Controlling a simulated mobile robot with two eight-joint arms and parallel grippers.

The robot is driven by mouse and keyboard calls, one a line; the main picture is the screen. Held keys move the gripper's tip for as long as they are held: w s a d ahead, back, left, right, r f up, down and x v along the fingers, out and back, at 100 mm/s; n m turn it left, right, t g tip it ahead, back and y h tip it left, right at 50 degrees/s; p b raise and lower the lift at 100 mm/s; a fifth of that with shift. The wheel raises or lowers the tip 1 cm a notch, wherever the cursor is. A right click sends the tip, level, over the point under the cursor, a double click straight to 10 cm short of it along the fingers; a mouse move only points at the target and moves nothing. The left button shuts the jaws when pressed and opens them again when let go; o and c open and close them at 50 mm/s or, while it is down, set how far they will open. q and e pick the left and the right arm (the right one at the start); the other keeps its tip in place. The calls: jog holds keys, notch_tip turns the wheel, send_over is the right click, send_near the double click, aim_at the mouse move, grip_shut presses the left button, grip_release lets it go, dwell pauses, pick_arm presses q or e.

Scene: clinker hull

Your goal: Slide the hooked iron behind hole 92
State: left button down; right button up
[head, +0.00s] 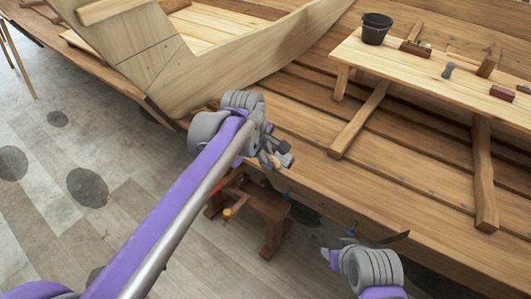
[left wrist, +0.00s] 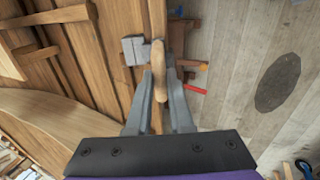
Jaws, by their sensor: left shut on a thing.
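My left gripper (head: 275,152) is beside the outer edge of the hull's top plank (head: 330,178). In the left wrist view its fingers (left wrist: 159,98) are shut on a wooden-handled tool (left wrist: 159,72) with a grey blocky metal part to its left. I cannot tell whether this is the hooked iron, as no hook shows clearly. My right gripper (head: 338,256) is low at the plank's outer edge, near a thin dark pointed piece (head: 397,237); whether it holds this is unclear. Small dark marks run along the planks, but no number is readable, so hole 92 cannot be picked out.
A wooden bench (head: 440,75) inside the hull carries a black bucket (head: 376,29), a tool box (head: 416,48) and small blocks. A low wooden stand (head: 270,215) with orange-handled tools is on the floor below the plank. The grey floor (head: 60,190) at left is open.

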dwell(0.5)
pick_arm(q)
jog(key=shift+s+d, duration=0.5)
jog(key=shift+d, duration=0.25)
jog(key=shift+s+d, duration=0.55)
jog(key=shift+d, duration=0.25)
jog(key=shift+s+d, duration=0.5)
jog(key=shift+d, duration=0.25)
jog(key=shift+d, duration=0.1)
jog(key=shift+s+d, duration=0.35)
jog(key=shift+d, duration=0.1)
jog(key=shift+r, duration=0.15)
jog(key=c, duration=0.7)
grip_release()
